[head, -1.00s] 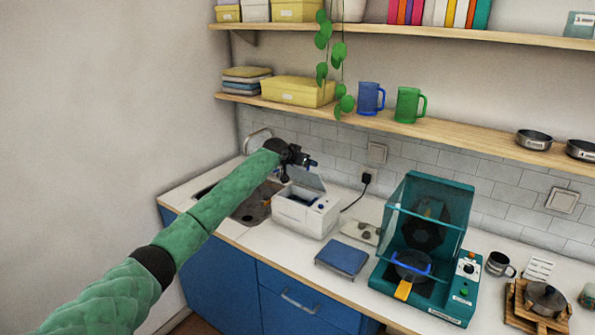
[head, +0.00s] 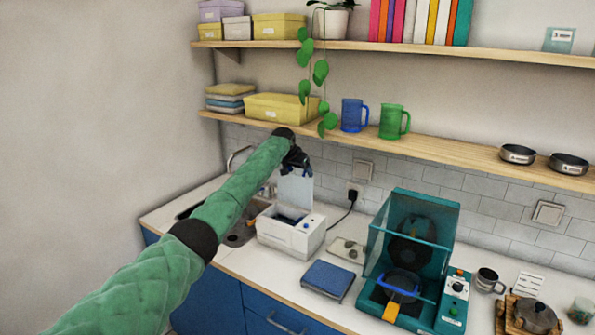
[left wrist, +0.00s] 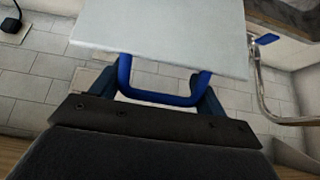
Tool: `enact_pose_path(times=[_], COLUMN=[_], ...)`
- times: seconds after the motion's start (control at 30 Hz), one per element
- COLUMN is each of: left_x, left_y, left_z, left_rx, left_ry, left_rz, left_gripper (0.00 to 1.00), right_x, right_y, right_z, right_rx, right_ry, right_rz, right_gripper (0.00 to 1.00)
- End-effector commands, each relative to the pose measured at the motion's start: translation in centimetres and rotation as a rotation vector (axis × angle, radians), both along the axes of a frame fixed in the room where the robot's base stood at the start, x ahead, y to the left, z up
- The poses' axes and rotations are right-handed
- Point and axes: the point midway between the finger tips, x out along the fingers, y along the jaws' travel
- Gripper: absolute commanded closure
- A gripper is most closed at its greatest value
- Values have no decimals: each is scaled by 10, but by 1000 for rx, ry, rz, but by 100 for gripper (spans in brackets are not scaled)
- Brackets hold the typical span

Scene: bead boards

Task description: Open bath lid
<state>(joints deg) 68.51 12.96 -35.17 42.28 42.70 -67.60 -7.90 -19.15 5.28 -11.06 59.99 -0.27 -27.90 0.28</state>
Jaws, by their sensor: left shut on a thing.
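The white bath (head: 291,233) stands on the counter beside the sink. Its grey-white lid (head: 296,192) is raised to about upright at the back, and the dark inside of the bath shows. My left gripper (head: 297,165) is at the top of the lid. In the left wrist view, the gripper (left wrist: 160,92) is shut on the lid's blue handle (left wrist: 165,98), and the pale lid (left wrist: 160,35) extends beyond it. My right gripper is in neither view.
A shelf (head: 440,145) with a yellow box (head: 281,108), a blue mug (head: 354,115) and a green mug (head: 393,122) hangs above. A trailing plant (head: 320,75) hangs near my left gripper. A blue pad (head: 328,279) and a teal hooded machine (head: 412,255) stand to the right.

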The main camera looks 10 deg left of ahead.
Motion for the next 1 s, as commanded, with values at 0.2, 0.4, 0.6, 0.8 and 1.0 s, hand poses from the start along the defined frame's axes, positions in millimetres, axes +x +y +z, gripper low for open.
enact_pose_path(times=[0.2,0.4,0.6,0.8,1.0], left_x=[0,1,1,1,1], left_y=[-6,-7,-7,-7,-7], left_z=[-12,-14,-15,-15,-15], left_rx=[-3,-2,-2,-3,-3], left_ry=[11,10,10,11,11], left_rz=[-3,-4,-4,-5,-5], left_gripper=[67,67,67,67,67], right_x=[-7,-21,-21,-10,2], right_y=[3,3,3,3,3], right_z=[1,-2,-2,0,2], right_rx=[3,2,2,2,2], right_ry=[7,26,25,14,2], right_rz=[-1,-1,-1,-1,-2], right_gripper=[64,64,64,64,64])
